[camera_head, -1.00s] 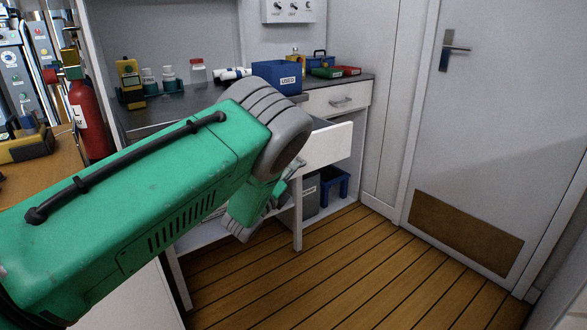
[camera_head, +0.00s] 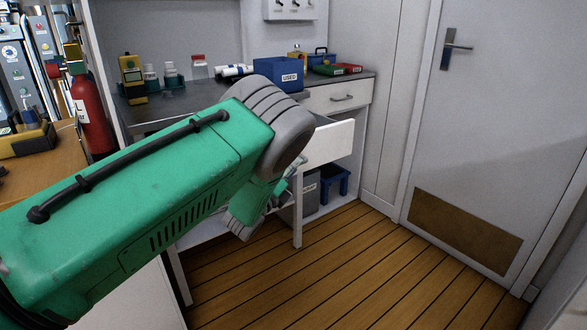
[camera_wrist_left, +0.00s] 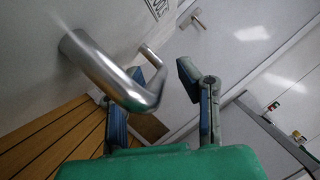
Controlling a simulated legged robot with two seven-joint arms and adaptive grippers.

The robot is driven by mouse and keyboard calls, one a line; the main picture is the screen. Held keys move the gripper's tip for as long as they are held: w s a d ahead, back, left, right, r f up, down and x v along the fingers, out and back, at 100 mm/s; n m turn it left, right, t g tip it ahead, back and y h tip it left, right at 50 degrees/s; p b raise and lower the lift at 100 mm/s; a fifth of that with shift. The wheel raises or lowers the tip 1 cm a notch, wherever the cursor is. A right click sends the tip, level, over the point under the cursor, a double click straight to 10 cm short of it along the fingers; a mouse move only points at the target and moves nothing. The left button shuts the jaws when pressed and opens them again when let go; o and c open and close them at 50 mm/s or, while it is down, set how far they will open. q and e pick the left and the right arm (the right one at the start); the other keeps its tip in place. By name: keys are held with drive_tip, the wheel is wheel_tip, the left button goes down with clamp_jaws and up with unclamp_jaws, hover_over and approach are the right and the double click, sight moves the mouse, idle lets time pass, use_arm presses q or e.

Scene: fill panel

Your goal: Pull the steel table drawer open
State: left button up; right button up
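The drawer (camera_head: 330,144) with a white front stands partly open under the steel worktop (camera_head: 150,113). Its handle is hidden behind my left arm in the head view. In the left wrist view a bent metal handle (camera_wrist_left: 105,72) stands out from a white surface. My left gripper (camera_wrist_left: 155,100) has its two fingers apart, with the bent end of the handle near the left finger and partly in front of it. I cannot tell whether they touch. In the head view the left gripper (camera_head: 290,182) is mostly hidden, beside the drawer front. My right gripper is not in view.
A shut drawer (camera_head: 338,97) is to the right. A blue bin (camera_head: 277,75) and several bottles stand on the worktop. A grey box and a blue stool (camera_head: 335,181) are below. The wooden floor (camera_head: 350,265) in front is clear; a door (camera_head: 490,120) stands at right.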

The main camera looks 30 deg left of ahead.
use_arm(q)
drive_tip(key=v, duration=1.1)
drive_tip(key=shift+s, duration=0.4)
drive_tip(key=shift+f, duration=0.15)
drive_tip(key=s+d+f+n+g+y+p, duration=0.25)
drive_tip(key=s+f+n+g+p, duration=0.35)
drive_tip(key=s+f+n+g, duration=0.65)
drive_tip(key=s+d+n+g+p, duration=0.1)
drive_tip(key=s+d+n+g, duration=0.1)
drive_tip(key=s, duration=0.5)
drive_tip(key=s+d+f+n+g+h+p, duration=0.1)
drive_tip(key=s+d+n+g, duration=0.2)
drive_tip(key=s+n, duration=0.2)
drive_tip(key=s+d+n+g+p, duration=0.1)
drive_tip(key=s+d+n+g, duration=0.1)
drive_tip(key=s, duration=0.9)
drive_tip(key=d+n, duration=0.1)
drive_tip(key=n, duration=0.1)
drive_tip(key=shift+s+d+f+n+p, duration=0.25)
drive_tip(key=shift+d+f+n+p, duration=0.05)
drive_tip(key=shift+d+f+n, duration=0.1)
drive_tip(key=shift+w+a+h, duration=0.1)
drive_tip(key=shift+w+h, duration=0.05)
drive_tip(key=shift+h, duration=0.1)
